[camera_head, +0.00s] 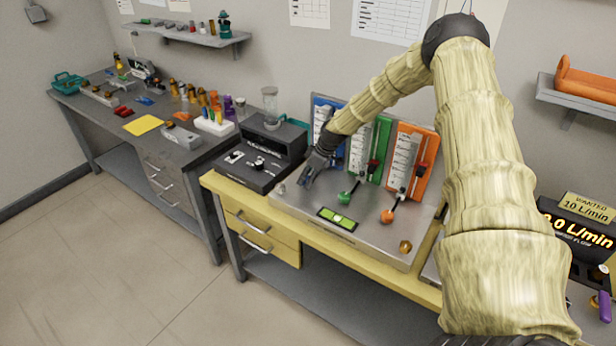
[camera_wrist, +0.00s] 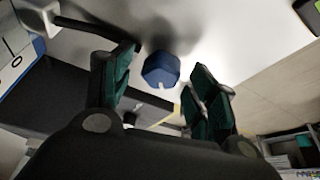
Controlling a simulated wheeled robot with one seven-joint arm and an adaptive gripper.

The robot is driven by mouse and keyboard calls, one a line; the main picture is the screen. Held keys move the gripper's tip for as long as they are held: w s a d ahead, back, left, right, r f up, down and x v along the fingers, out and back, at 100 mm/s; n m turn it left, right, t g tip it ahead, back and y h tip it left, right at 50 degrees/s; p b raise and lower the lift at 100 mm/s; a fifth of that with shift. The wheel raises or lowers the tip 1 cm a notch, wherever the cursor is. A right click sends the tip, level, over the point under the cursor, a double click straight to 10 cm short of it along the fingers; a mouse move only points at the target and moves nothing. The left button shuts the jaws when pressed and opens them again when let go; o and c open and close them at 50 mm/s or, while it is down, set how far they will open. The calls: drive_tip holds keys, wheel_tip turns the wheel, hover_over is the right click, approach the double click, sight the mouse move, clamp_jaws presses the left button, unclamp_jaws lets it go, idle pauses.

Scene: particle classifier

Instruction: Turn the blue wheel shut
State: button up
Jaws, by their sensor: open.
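The blue wheel (camera_wrist: 160,70) is a small, faceted knob in the wrist view, on a pale metal surface. My gripper (camera_wrist: 163,92) is open, with one dark green-padded finger to each side of the wheel in that view. The wheel lies beyond the fingertips or between them; I cannot tell which, and I see no clear contact. In the head view my gripper (camera_head: 308,174) is low over the left part of the steel panel (camera_head: 300,205), in front of the blue board (camera_head: 338,103). The wheel is hidden there behind the gripper.
A green wheel (camera_head: 344,197) and an orange wheel (camera_head: 387,216) sit to the right on the panel, before the green board (camera_head: 383,130) and orange board (camera_head: 432,150). A dark box (camera_head: 272,138) stands close on the left. A green level (camera_head: 337,218) lies in front.

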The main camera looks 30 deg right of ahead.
drive_tip(key=shift+w+a+f, duration=0.1)
drive_tip(key=shift+f, duration=0.2)
drive_tip(key=shift+c, duration=0.3)
drive_tip(key=c, duration=0.9)
drive_tip(key=shift+c, duration=0.2)
